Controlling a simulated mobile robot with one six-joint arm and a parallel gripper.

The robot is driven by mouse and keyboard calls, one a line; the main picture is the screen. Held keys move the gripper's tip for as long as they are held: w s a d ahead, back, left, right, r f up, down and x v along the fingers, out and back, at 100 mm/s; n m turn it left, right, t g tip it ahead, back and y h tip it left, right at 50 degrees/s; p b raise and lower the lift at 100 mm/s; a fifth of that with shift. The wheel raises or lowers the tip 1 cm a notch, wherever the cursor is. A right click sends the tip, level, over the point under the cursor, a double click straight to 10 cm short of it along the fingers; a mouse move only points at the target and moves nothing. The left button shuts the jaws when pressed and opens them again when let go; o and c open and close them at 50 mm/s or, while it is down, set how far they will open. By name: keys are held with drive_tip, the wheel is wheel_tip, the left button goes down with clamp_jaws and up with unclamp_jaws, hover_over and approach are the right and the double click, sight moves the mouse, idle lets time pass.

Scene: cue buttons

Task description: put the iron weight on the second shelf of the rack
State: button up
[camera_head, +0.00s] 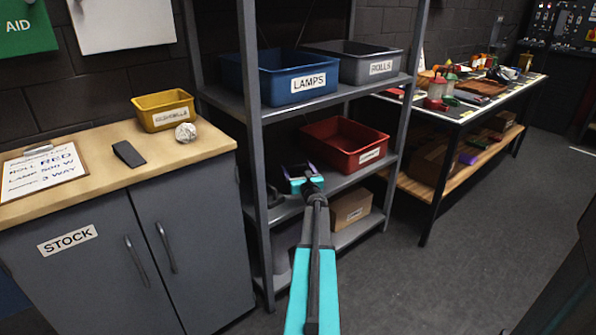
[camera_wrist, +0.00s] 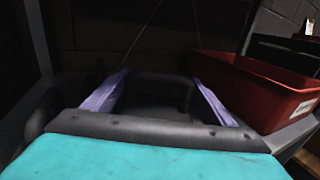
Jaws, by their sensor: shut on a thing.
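My gripper (camera_head: 299,172) is at the rack's middle shelf (camera_head: 345,181), left of the red bin. In the wrist view its two purple fingers (camera_wrist: 160,82) stand apart with a dark, handle-shaped thing between them, which looks like the iron weight (camera_wrist: 163,75). The gripper is shut on it. The weight is very dark against the background, and I cannot tell whether its base touches the shelf. In the head view the weight cannot be made out clearly at the fingers.
A red bin (camera_head: 345,143) stands close on the right. A dark thing (camera_head: 273,196) sits left of my gripper. A cardboard box (camera_head: 350,209) is on the bottom shelf. Blue (camera_head: 285,77) and grey (camera_head: 355,64) bins fill the upper shelf. A rack post (camera_head: 258,150) stands at the left.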

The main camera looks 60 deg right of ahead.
drive_tip(key=shift+r, duration=0.3)
drive_tip(key=shift+f+b, duration=0.3)
drive_tip(key=shift+f, duration=1.45)
drive_tip(key=o, duration=2.1)
drive_tip(key=shift+f, duration=0.25)
drive_tip(key=shift+s+a, duration=0.1)
drive_tip(key=shift+v, duration=5.9)
drive_tip(key=shift+s, duration=0.15)
